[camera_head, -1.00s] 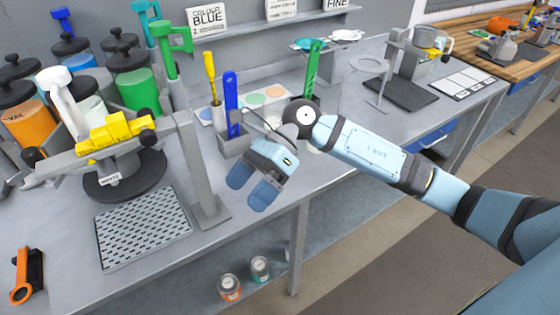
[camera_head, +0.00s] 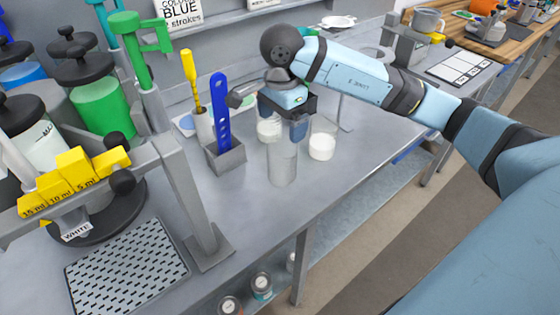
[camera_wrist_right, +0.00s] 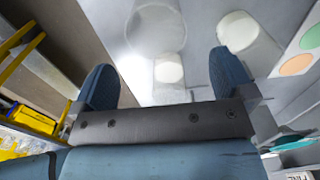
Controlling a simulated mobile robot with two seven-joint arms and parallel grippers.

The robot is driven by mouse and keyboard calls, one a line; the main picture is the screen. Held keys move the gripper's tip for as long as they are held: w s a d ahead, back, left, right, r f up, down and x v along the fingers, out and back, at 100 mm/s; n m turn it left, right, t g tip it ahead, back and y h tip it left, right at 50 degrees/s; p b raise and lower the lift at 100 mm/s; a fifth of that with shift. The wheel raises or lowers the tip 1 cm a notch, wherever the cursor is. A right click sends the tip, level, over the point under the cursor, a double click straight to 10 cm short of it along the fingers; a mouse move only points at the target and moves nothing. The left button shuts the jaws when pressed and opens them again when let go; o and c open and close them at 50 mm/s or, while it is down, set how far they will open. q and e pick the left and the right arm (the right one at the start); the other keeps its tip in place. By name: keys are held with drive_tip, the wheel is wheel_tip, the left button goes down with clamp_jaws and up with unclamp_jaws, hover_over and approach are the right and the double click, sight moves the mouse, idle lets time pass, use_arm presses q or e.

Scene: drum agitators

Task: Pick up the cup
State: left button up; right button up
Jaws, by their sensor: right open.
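A clear, empty-looking cup (camera_head: 283,165) stands upright on the grey bench, just in front of and below my right gripper (camera_head: 283,118). My right gripper points down, open and empty. In the right wrist view, the clear cup (camera_wrist_right: 155,28) shows ahead of the open fingers (camera_wrist_right: 163,78), with one white-filled cup (camera_wrist_right: 168,70) between them and another (camera_wrist_right: 240,32) by the right finger. My left gripper is out of view.
A grey post (camera_head: 190,200) and perforated tray (camera_head: 125,270) lie further left.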

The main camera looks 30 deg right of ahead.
approach(282, 153)
drive_tip(key=s+a+f, duration=0.2)
drive_tip(key=f, duration=0.4)
drive_tip(key=shift+s+d+f+p, duration=0.1)
drive_tip(key=shift+s+f+p, duration=0.25)
drive_tip(key=shift+s, duration=0.05)
drive_tip(key=c, duration=0.9)
